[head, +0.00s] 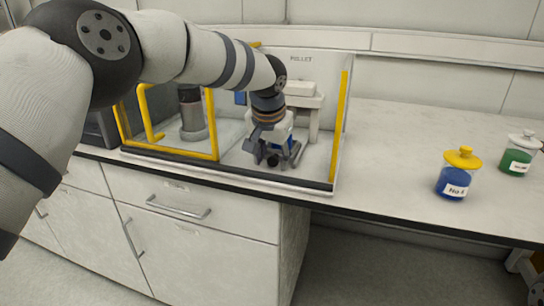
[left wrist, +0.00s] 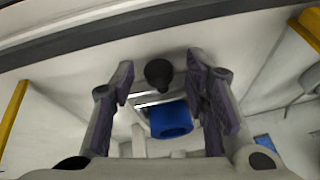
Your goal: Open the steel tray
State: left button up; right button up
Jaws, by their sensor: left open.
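The steel tray (left wrist: 146,99) shows in the left wrist view as a narrow shiny metal piece, with a round black knob (left wrist: 158,73) in front of it. A blue cylinder (left wrist: 171,119) sits just behind it. My left gripper (left wrist: 160,80) is open, its purple-padded fingers on either side of the knob with gaps showing. In the head view the left gripper (head: 274,160) points down at the front of a white and blue machine (head: 284,131) inside the enclosure and hides most of the tray. My right gripper is not in view.
The enclosure has yellow frames (head: 212,125) and a raised dark front edge (head: 230,172). A dark-topped cylinder (head: 192,112) stands in its left part. Jars with blue (head: 455,182) and green (head: 515,163) contents stand on the right bench (head: 400,140), otherwise clear there.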

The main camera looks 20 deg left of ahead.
pick_arm(q)
jog(key=v, duration=1.2)
